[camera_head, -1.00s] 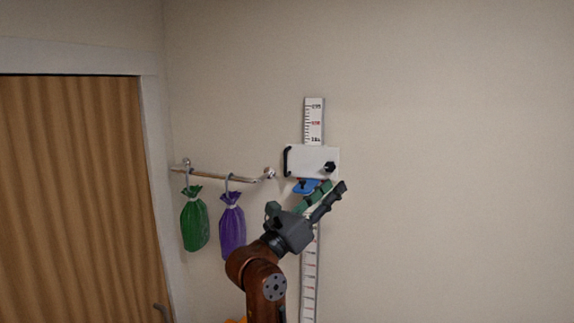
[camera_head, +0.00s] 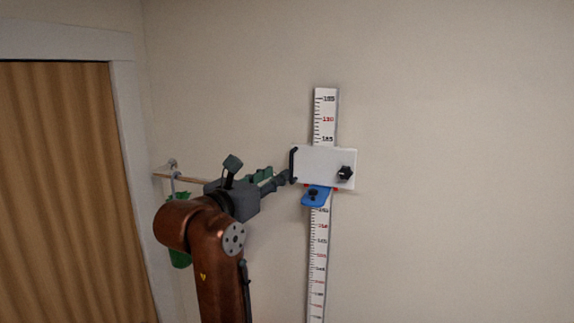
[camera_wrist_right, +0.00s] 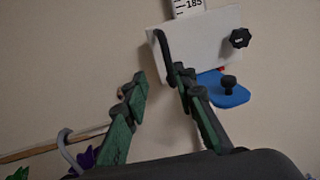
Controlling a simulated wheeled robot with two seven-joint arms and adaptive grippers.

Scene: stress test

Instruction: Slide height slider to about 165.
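The height slider is a white plate (camera_head: 325,165) on a vertical wall scale (camera_head: 318,255). It has a black handle (camera_head: 293,165) on its left edge, a black knob (camera_head: 345,173) at right and a blue tab (camera_head: 316,197) below. The mark 185 shows just above the plate. My right gripper (camera_head: 281,178) is left of the plate, its fingertips close to the handle. In the right wrist view the gripper (camera_wrist_right: 160,85) is open, with one finger beside or overlapping the handle (camera_wrist_right: 164,58); contact cannot be told. The blue tab (camera_wrist_right: 222,90) is to the right. My left gripper is out of view.
A rail (camera_head: 164,177) on the wall at left carries a green bag (camera_head: 180,258), partly hidden by my right arm. A purple item (camera_wrist_right: 86,159) shows at the lower left of the wrist view. The wall right of the scale is clear.

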